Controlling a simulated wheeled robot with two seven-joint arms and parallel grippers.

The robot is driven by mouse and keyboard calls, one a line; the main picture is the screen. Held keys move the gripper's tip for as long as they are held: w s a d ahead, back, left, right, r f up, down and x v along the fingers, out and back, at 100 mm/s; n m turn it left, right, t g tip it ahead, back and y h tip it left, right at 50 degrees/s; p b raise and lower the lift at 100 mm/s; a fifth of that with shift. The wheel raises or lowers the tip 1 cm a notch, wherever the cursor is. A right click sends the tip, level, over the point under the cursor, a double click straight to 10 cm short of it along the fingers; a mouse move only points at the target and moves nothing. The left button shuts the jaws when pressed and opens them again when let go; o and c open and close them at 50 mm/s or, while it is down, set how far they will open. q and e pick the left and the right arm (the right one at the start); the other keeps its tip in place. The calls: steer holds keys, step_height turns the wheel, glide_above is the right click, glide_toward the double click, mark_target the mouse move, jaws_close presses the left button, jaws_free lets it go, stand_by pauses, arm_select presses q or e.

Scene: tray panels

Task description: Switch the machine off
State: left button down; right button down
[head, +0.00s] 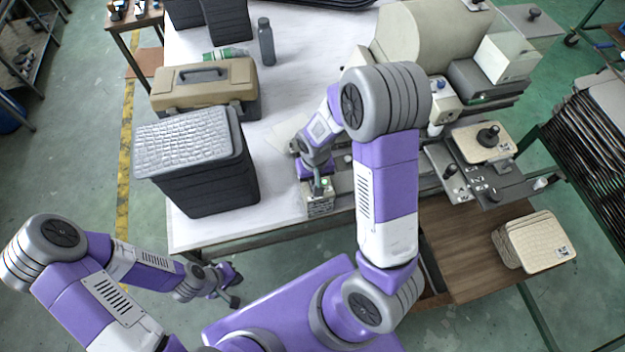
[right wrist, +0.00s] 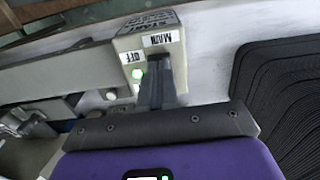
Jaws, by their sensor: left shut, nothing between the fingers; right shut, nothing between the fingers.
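The switch box (head: 320,208) is a small pale box at the front edge of the white table. The cream machine (head: 425,40) stands behind to the right. My left gripper (head: 234,297) is shut and empty, low and away from the table.
A dark stack with a grey woven top (head: 190,140) stands left of the box, and black ribbed sides (right wrist: 280,90) show in the right wrist view. A tan toolbox (head: 205,85) and a bottle (head: 266,42) are farther back. A wooden side table (head: 460,235) holds beige panels (head: 540,240).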

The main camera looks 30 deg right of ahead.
steer(key=shift+f+b, duration=0.35)
steer(key=shift+f, duration=0.05)
steer(key=shift+r, duration=0.2)
step_height(320, 180, up, 7)
steer(key=p, duration=0.6)
steer(key=shift+f, duration=0.1)
steer(key=shift+f, duration=0.1)
stand_by(0.4)
